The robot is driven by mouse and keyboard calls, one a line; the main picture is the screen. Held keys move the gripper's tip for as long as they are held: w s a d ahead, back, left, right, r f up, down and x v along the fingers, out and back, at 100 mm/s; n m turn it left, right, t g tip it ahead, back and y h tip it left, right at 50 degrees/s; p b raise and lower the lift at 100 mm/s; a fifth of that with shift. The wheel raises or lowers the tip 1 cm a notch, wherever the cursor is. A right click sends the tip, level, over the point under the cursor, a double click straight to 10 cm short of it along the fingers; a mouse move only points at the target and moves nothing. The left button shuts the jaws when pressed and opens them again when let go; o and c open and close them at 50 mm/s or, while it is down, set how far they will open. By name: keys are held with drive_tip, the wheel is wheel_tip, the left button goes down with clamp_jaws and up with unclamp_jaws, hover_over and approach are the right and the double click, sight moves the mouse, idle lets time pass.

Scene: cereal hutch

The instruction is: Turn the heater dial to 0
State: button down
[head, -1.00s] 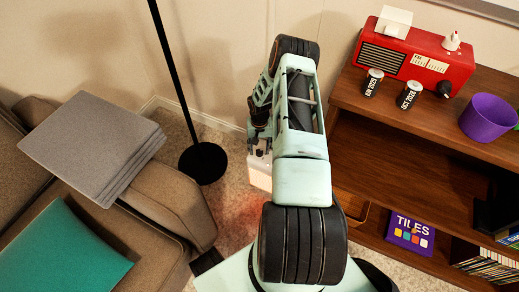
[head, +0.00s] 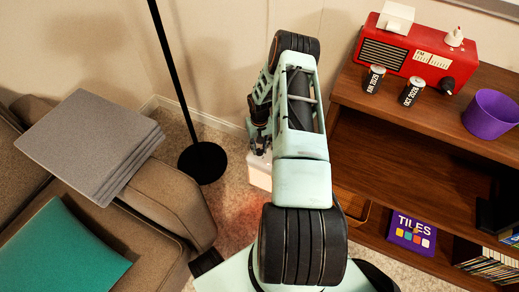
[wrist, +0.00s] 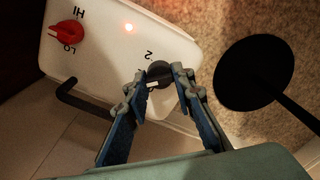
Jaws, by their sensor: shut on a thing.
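The heater is a white box; its panel (wrist: 105,45) fills the upper left of the wrist view, and part of it (head: 259,171) shows beside my arm in the head view. The dark round dial (wrist: 159,70) is on the panel near its right edge. A "2" is printed above it and a pale mark shows on its lower side; other numbers are hidden or unclear. My gripper (wrist: 157,82) is shut on the dial, one finger on each side. It also shows in the head view (head: 258,138), partly hidden by my arm.
A floor lamp base (head: 203,162) stands left, with a sofa beyond. A wooden shelf (head: 420,120) is right.

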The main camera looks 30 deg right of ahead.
sight(260, 149)
drive_tip(key=n+b, duration=0.1)
drive_tip(key=n, duration=0.3)
drive_tip(key=shift+f+n+b, duration=0.1)
drive_tip(key=shift+n+b, duration=0.2)
drive_tip(key=shift+b, duration=0.05)
drive_tip(key=n+b, duration=0.1)
drive_tip(key=n, duration=0.3)
drive_tip(key=shift+n, duration=0.4)
drive_tip(key=c, duration=1.6)
unclamp_jaws()
drive_tip(key=shift+r, duration=0.2)
wheel_tip(260, 149, up, 12)
drive_tip(key=shift+f, duration=0.1)
